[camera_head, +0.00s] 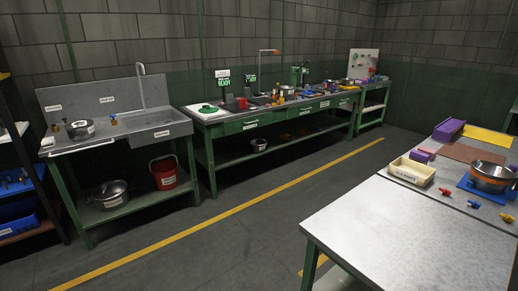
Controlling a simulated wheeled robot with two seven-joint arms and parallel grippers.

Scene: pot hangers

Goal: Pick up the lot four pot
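Several metal pots are in view, and I cannot read which one is lot four. A steel pot (492,177) sits on a blue piece on the right table, near the picture's right edge. A smaller pot with a dark handle and a label (80,130) stands on the left of the sink bench. A wide steel pot with a label (110,194) stands on that bench's lower shelf. Another small pot (259,145) is on the shelf under the long back bench. Neither of my grippers is in view.
The sink bench (165,132) has a red bucket (164,172) below. The right table (410,235) has a bare front, a cream tray (411,171) and small coloured valves (474,204). A dark rack with blue bins (18,215) stands far left. The floor between is clear.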

